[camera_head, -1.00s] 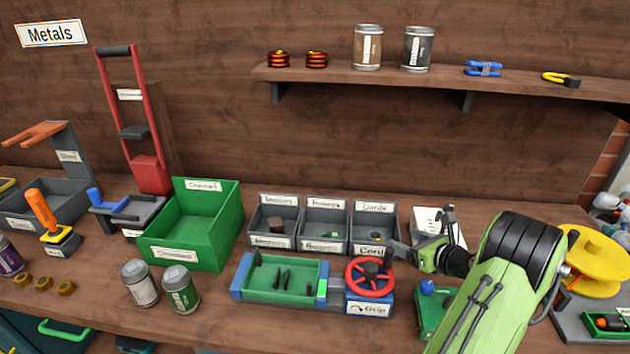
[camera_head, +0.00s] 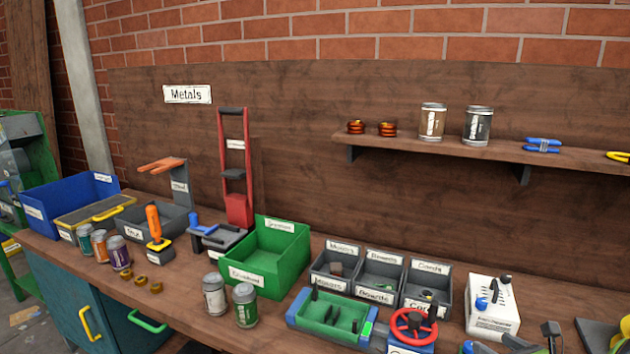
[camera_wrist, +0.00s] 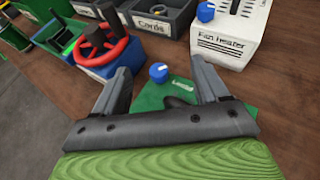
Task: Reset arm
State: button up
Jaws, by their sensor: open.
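My gripper (camera_wrist: 159,90) shows in the wrist view with its two dark fingers spread apart and nothing between them. It is above the bench, over a green plate with a blue knob (camera_wrist: 158,72) that lies beyond the fingertips. In the head view only a small dark part of my arm shows at the bottom edge, right of the red handwheel.
A red handwheel (camera_head: 413,325) on the green-bedded vise (camera_head: 335,312) is close to my gripper's left. A white fan heater (camera_head: 492,308) stands to the right. Grey bins (camera_head: 380,285) and a green box (camera_head: 262,265) stand behind. A shelf (camera_head: 470,152) hangs above.

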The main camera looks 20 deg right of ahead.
jog(key=shift+a+r+n, duration=0.6)
jog(key=shift+a+r, duration=0.05)
jog(key=shift+r, duration=0.05)
jog(key=w+a+r+n+g+y+p, duration=0.25)
jog(key=a+r+n, duration=0.45)
jog(key=a+n, duration=0.45)
jog(key=w+a+r+n+g+y+p, duration=0.1)
jog(key=w+a+r+n+g+p, duration=0.15)
jog(key=a+r+n, duration=0.8)
jog(key=s+a+r+n+g+h+p, duration=0.1)
jog(key=s+a+n, duration=0.6)
jog(key=s, duration=0.2)
jog(key=s+a+n+g+h+p, duration=0.1)
jog(key=s+a+n+p, duration=0.1)
jog(key=s+a+n, duration=0.4)
jog(key=s+a, duration=0.1)
jog(key=s, duration=0.3)
jog(key=shift+a+r+n+g+p, duration=0.25)
jog(key=shift+r+n+g+p, duration=0.05)
jog(key=shift+r+n+g, duration=0.1)
jog(key=shift+s, duration=0.1)
